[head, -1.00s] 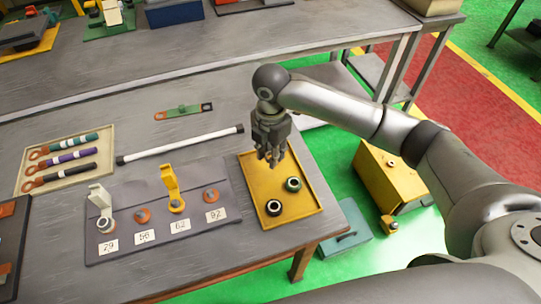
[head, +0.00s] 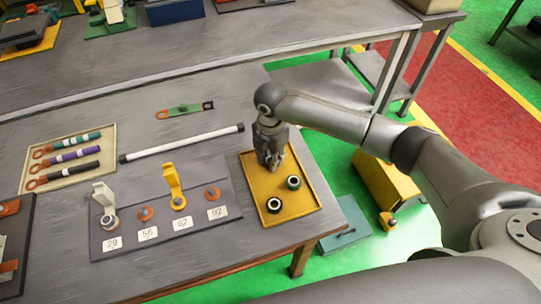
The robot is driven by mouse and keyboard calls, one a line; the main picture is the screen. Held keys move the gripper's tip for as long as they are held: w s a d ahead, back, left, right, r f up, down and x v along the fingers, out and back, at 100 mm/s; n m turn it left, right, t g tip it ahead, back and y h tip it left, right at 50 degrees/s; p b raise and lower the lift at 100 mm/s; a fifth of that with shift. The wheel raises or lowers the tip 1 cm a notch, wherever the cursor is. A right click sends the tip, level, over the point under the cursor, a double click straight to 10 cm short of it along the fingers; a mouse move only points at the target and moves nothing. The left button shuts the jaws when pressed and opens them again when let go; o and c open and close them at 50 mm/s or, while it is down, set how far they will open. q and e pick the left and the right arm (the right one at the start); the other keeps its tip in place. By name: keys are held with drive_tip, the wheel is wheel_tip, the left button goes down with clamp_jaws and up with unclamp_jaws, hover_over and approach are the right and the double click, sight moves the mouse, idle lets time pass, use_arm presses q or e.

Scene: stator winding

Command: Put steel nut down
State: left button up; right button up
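My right gripper (head: 272,165) points down over the back part of the yellow tray (head: 306,208), its fingertips close to the tray floor. Its fingers look close together, but whether they hold a steel nut is too small to tell. A dark ring-shaped piece with a pale centre (head: 273,205) and a green and dark ring-shaped piece (head: 293,183) lie in the tray, in front of the gripper. No separate steel nut can be made out clearly. My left gripper is not in view.
A white rod (head: 182,143) and a beige tray (head: 108,150) of coloured cables lie behind. The table's right edge is close.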

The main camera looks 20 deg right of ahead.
drive_tip(key=o, duration=0.3)
drive_tip(key=shift+o, duration=0.2)
wheel_tip(320, 180, up, 12)
drive_tip(key=b, duration=0.2)
drive_tip(key=shift+r, duration=0.2)
idle(0.4)
